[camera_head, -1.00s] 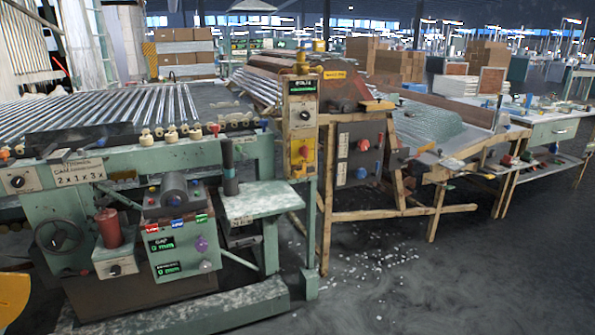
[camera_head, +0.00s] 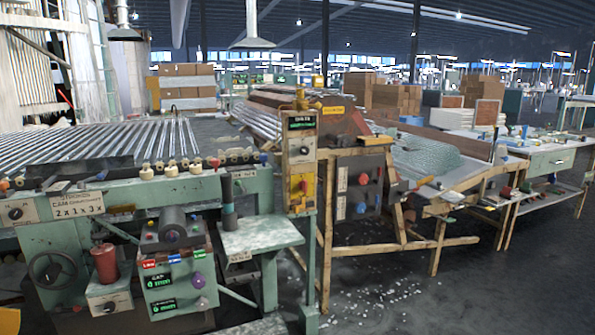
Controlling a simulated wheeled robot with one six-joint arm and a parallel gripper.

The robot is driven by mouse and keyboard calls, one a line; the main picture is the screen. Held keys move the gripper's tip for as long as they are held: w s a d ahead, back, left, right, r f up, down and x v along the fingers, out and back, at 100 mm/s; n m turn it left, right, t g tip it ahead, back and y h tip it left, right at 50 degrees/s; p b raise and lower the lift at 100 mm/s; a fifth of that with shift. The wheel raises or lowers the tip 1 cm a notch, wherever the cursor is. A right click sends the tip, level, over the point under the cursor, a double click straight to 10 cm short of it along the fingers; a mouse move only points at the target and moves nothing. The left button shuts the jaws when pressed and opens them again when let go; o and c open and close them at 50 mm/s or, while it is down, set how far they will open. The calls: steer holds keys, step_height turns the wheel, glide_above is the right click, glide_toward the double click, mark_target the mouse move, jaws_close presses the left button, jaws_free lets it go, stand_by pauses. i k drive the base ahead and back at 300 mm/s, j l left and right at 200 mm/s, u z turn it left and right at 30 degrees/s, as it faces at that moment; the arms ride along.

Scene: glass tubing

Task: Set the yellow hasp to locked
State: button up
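A small yellow plate (camera_head: 301,188) with a red-orange part on it is on the front of the upright control post, below a dark knob (camera_head: 303,150) and a green-lit display. It may be the yellow hasp, but it is too small to tell its shape or whether it is locked. Another yellow-orange piece (camera_head: 371,141) sits on top of the dark control box to the right of the post. My gripper is not in view, and nothing is seen touching either yellow piece.
A green roller machine (camera_head: 130,205) with a handwheel (camera_head: 52,270) fills the left. A small green shelf (camera_head: 262,238) juts out below and left of the post. A wooden-framed bench (camera_head: 440,240) stands right. Dark floor (camera_head: 470,300) is open at lower right, with scattered white bits.

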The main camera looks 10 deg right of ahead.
mark_target(295, 207)
steer(key=i+l+u, duration=0.15)
steer(key=i+u, duration=0.25)
steer(key=i, duration=0.8)
